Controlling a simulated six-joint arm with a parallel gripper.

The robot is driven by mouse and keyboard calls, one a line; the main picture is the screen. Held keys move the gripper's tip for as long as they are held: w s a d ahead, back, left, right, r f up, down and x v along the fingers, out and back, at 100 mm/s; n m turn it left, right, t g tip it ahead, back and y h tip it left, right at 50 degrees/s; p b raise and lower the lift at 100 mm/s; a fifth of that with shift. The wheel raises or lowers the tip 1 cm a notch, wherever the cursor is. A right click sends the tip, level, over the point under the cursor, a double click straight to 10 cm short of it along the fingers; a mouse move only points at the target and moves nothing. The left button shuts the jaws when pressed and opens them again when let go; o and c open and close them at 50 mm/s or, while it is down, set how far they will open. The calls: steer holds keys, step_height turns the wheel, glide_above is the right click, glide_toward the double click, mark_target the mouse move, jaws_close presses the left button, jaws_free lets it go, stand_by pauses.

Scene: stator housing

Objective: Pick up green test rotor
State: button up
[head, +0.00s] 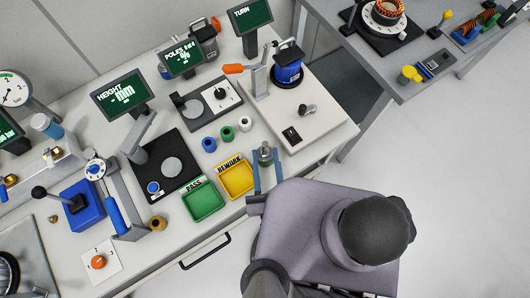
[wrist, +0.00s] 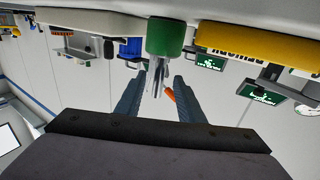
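The green test rotor (wrist: 166,37) shows in the wrist view as a green cylinder with a bare metal shaft. The shaft reaches into the gap between my gripper's fingers (wrist: 160,92). I see space on both sides of the shaft, so the fingers are open and not closed on it. In the head view the rotor (head: 265,155) stands on the bench, right of the yellow tray. Its shaft end faces my gripper (head: 267,182), whose two blue fingers are spread. Much of its green body is hard to see there.
The yellow REWORK tray (head: 236,194) is close on the left, with the green PASS tray (head: 203,218) beyond. Blue (head: 209,144), green (head: 227,132) and white (head: 245,122) small cylinders stand behind. A raised light platform (head: 325,127) with a blue device (head: 288,72) is at the right.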

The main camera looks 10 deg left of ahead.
mark_target(266, 150)
steer(key=shift+p+x, duration=0.45)
steer(key=shift+x, duration=0.6)
steer(key=shift+w+r, duration=0.1)
steer(key=shift+w, duration=0.05)
steer(key=shift+w+a+r+p, duration=0.15)
steer(key=shift+w+r+p, duration=0.05)
steer(key=shift+w+p, duration=0.4)
steer(key=shift+w+a+r+p, duration=0.15)
steer(key=shift+w+p, duration=0.3)
steer(key=shift+w, duration=0.15)
steer(key=shift+p+x, duration=0.45)
steer(key=shift+x, duration=0.8)
steer(key=shift+s+f, duration=0.1)
steer(key=shift+f, duration=0.05)
jaws_close()
